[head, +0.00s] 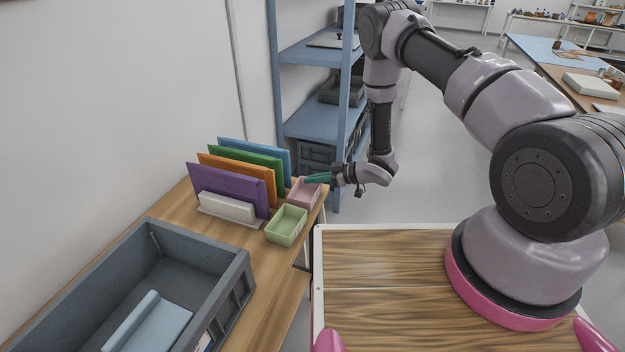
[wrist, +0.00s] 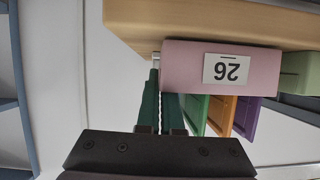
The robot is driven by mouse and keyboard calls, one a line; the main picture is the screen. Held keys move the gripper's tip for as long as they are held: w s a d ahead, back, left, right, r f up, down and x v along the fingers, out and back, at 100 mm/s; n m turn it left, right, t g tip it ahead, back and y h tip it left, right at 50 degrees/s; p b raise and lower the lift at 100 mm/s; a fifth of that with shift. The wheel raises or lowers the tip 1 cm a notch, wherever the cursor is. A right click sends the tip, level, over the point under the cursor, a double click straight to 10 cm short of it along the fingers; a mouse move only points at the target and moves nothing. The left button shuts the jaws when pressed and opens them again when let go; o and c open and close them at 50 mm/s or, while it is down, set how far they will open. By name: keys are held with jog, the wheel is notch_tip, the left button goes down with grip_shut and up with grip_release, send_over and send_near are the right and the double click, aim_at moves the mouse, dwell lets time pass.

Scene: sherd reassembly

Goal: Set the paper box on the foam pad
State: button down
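A small open pink box (head: 304,192) stands at the far right corner of the wooden side table, and I take it for the paper box. In the wrist view the box (wrist: 190,72) appears upside down, with a label "26". My gripper (head: 318,178) reaches it from the right; in the wrist view its dark green fingers (wrist: 160,90) are close together, one outside the box's side wall and one passing behind the labelled face. They look closed on that wall. The inner fingertip is hidden. A thick off-white slab (head: 590,86) on the far right bench may be the foam pad; I cannot tell.
A light green box (head: 287,225) stands close beside the pink one. Coloured upright panels (head: 235,180) stand behind. A grey crate (head: 215,293) holds a pale blue object. Blue shelving (head: 310,127) is beyond the table. Floor to the right is open.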

jog(key=shift+f, duration=0.1)
jog(key=c, duration=1.1)
grip_release()
jog(key=shift+a, duration=0.1)
